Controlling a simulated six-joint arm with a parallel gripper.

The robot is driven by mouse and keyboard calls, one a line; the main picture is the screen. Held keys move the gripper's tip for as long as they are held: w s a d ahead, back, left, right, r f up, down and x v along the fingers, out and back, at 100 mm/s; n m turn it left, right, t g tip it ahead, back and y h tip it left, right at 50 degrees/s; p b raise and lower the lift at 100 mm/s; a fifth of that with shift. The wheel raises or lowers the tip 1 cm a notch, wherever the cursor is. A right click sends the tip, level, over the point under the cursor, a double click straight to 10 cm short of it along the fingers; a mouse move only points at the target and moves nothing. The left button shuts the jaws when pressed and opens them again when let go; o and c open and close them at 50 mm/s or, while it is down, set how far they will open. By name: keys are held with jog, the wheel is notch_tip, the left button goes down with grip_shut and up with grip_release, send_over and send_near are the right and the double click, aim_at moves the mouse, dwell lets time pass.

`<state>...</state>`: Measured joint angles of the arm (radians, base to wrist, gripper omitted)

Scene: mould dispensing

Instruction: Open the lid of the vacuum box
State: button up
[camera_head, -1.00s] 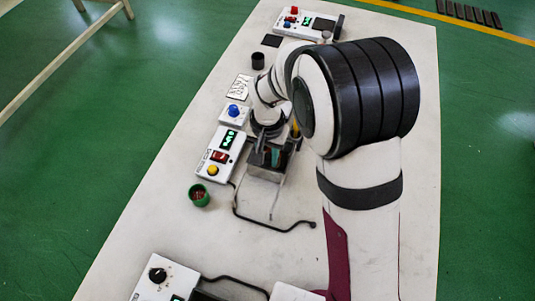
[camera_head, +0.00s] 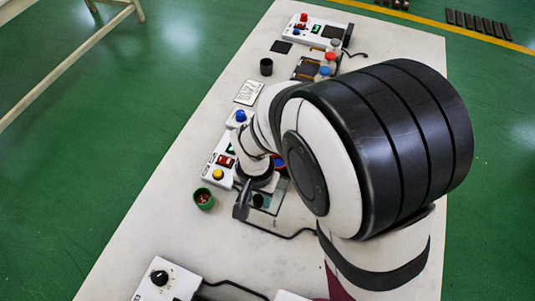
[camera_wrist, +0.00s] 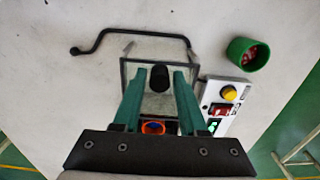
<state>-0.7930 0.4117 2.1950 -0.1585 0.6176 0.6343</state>
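The vacuum box (camera_wrist: 126,78) is a small clear box with a dark rim and a glass-like lid. It also shows in the head view (camera_head: 271,206), partly hidden by my arm. A black knob (camera_wrist: 160,79) stands on the lid, and it shows in the head view too (camera_head: 258,201). My gripper (camera_wrist: 159,74) points down over the box. Its two green fingers are apart, one on each side of the knob, with narrow gaps visible. Whether they touch the knob lower down I cannot tell. The lid looks closed. An orange-and-blue round thing (camera_wrist: 153,128) shows between the fingers.
A white control panel with a yellow button (camera_wrist: 230,93) and red switch stands beside the box. A green cup (camera_wrist: 248,54) with reddish bits is near it. A black hose (camera_wrist: 100,41) curves past the box. Other devices (camera_head: 315,33) stand at the table's far end.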

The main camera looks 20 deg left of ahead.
jog(key=shift+o, duration=0.9)
notch_tip(320, 180, up, 16)
jog(key=shift+d, duration=0.15)
jog(key=s+d+m+y, duration=0.1)
jog(key=s+d, duration=0.3)
jog(key=d, duration=0.5)
jog(key=s+d+f+m, duration=0.1)
jog(key=s+d+m, duration=0.3)
jog(key=d, duration=0.6)
jog(key=shift+s+f+m+y, duration=0.2)
jog(key=shift+s+m+y, duration=0.15)
jog(key=shift+s, duration=0.35)
